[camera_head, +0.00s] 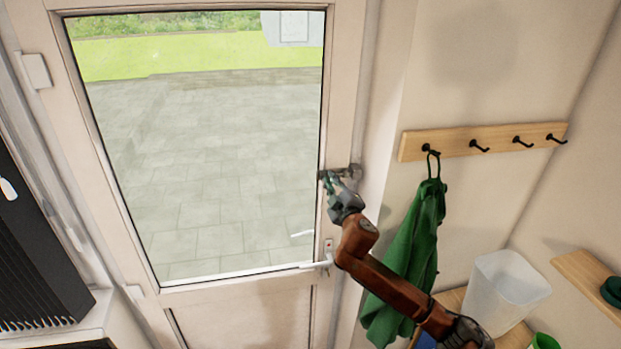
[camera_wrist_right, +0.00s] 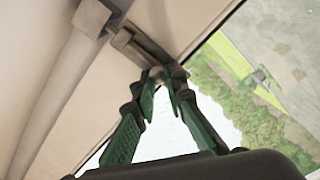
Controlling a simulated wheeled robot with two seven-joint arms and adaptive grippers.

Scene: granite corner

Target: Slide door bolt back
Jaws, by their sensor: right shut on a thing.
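The door bolt (camera_head: 350,171) is a small dark metal fitting near the right edge of the pale glazed door (camera_head: 341,70), beside the frame. My right gripper (camera_head: 326,180) reaches up from the lower right and is at the bolt's left end. In the right wrist view, the bolt (camera_wrist_right: 130,44) runs toward the frame, and the green-padded fingers (camera_wrist_right: 160,78) come together at its near end, shut on the bolt's small knob. The fingers mostly hide the knob. The door stands in its frame. My left gripper is not in view.
A white lever handle (camera_head: 318,265) sits on the door below the bolt. Right of the door, a green cloth (camera_head: 408,262) hangs from a wooden hook rail (camera_head: 470,141), close to my right arm. A translucent bin (camera_head: 502,287) stands below.

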